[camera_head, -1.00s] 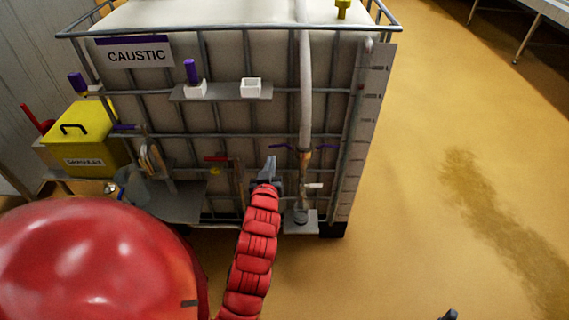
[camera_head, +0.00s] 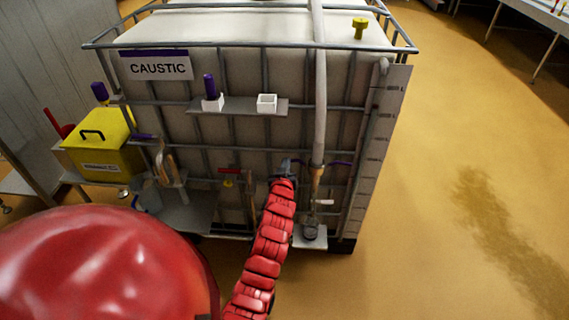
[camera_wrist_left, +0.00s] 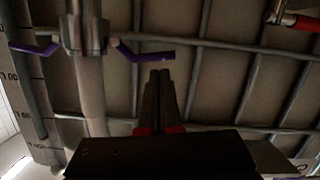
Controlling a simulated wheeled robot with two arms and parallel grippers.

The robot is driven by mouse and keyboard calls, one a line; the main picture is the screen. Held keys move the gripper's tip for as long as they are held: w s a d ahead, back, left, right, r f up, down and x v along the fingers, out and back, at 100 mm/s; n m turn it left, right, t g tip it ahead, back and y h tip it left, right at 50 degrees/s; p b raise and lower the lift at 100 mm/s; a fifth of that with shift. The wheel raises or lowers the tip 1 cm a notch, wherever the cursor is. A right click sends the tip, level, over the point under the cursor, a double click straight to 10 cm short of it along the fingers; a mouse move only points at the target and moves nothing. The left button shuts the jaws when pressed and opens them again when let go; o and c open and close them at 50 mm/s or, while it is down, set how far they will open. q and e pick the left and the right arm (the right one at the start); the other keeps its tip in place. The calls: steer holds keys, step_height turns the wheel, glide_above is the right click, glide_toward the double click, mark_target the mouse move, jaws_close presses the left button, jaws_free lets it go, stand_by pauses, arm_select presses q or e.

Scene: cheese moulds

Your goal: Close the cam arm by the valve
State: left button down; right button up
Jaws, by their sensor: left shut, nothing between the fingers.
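The hose coupling (camera_head: 316,172) hangs at the lower front of the caustic tank, below a pale hose. One purple cam arm (camera_head: 341,163) sticks out to its right. The other purple cam arm, on the red-handled valve's side, is largely hidden behind my left gripper (camera_head: 287,164) in the head view. In the left wrist view this arm (camera_wrist_left: 147,54) sticks out sideways from the coupling (camera_wrist_left: 85,35), and the other arm (camera_wrist_left: 35,48) sticks out opposite. My left gripper (camera_wrist_left: 159,75) is shut and empty, its tips close to the valve-side arm's outer end; I cannot tell whether they touch.
The valve's red handle (camera_head: 229,171) is left of my gripper. Bars of the tank cage (camera_head: 345,118) lie behind the coupling. A small shelf (camera_head: 310,240) is below it. A yellow box (camera_head: 102,150) stands at left. The floor (camera_head: 470,130) at right is open.

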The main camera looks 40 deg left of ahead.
arm_select(q)
steer(key=shift+w+f, duration=0.25)
steer(key=shift+f, duration=0.15)
steer(key=shift+s+a+f+n+b, duration=0.1)
steer(key=shift+f+n+b, duration=0.1)
steer(key=shift+n+b, duration=0.1)
